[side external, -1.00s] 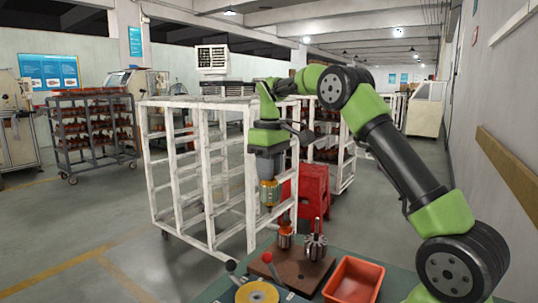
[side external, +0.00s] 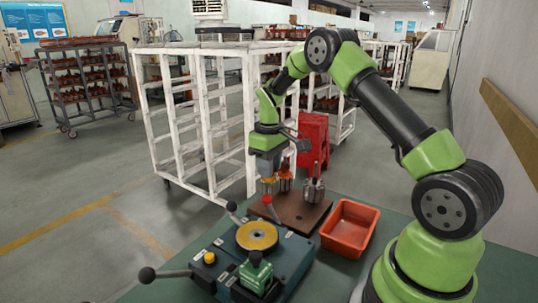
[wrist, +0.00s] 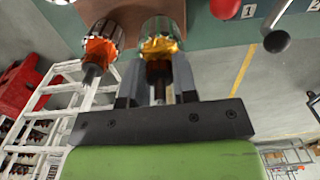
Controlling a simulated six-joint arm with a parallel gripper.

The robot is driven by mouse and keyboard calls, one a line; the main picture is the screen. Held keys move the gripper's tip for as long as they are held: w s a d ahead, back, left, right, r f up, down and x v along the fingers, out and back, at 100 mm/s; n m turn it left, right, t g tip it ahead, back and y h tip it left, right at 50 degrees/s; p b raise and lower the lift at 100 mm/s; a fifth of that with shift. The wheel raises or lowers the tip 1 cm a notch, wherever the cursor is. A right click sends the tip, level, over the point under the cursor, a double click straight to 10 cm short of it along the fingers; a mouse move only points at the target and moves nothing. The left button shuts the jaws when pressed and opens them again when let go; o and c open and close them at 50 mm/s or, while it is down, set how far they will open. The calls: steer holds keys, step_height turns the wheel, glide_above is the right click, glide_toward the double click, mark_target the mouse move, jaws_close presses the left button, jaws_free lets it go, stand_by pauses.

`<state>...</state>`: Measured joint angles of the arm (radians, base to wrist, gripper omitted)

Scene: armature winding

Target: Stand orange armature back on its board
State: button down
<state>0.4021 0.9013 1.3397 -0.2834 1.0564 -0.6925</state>
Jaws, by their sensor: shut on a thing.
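My gripper (side external: 268,172) points down over the back left part of the brown board (side external: 301,214). It is shut on the orange armature (side external: 268,187), which has yellow-orange windings and hangs upright, level with the armatures standing there. In the wrist view the armature (wrist: 161,42) sits between the two fingers (wrist: 157,84), its shaft toward the gripper. I cannot tell whether its lower end touches the board. A red-orange armature (side external: 285,180) stands close to its right, and a grey armature (side external: 314,188) stands further right on the board.
A winding machine (side external: 250,262) with a yellow disc (side external: 257,236) and several knobbed levers stands in front of the board. An orange-red bin (side external: 349,228) is to the board's right on the green table (side external: 400,222).

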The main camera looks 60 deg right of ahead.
steer(key=shift+f, duration=1.3)
stand_by(0.6)
steer(key=c, duration=0.8)
jaws_free()
steer(key=shift+r, duration=2.25)
steer(key=shift+r, duration=0.1)
